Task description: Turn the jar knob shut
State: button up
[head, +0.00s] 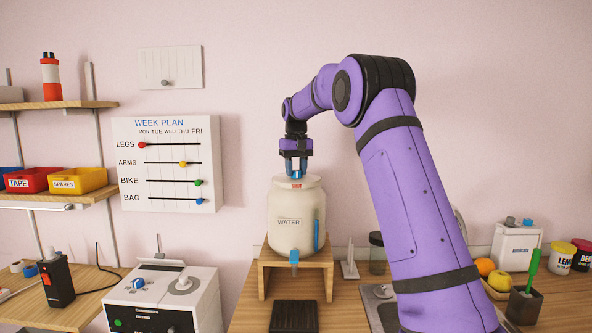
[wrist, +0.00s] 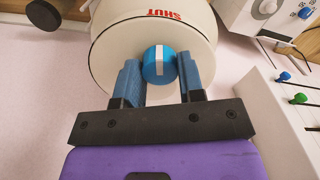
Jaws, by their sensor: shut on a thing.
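The cream jar (head: 284,238) labelled WATER stands on a wooden stand, with a blue tap at its lower front and a blue strip on its right side. Its round lid (wrist: 112,60) carries a red SHUT mark (wrist: 163,14) near the rim. The blue knob (wrist: 158,66) with a white line sits on the lid. In the wrist view the line runs nearly up and down, its upper end towards the SHUT mark. My gripper (head: 293,171) points down from above the lid. Its two blue fingers (wrist: 161,85) are shut on the knob, one on each side.
The wooden stand (head: 264,278) is on a wooden counter, with a dark slatted tray (head: 293,316) in front. A white appliance (head: 165,300) stands to the left. A dark-lidded jar (head: 377,253) is at the right. The WEEK PLAN board (head: 165,165) hangs on the wall behind.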

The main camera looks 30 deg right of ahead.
jog(key=shift+m, duration=1.2)
jog(key=o, duration=0.9)
notch_tip(320, 180, up, 11)
jog(key=shift+f, duration=0.1)
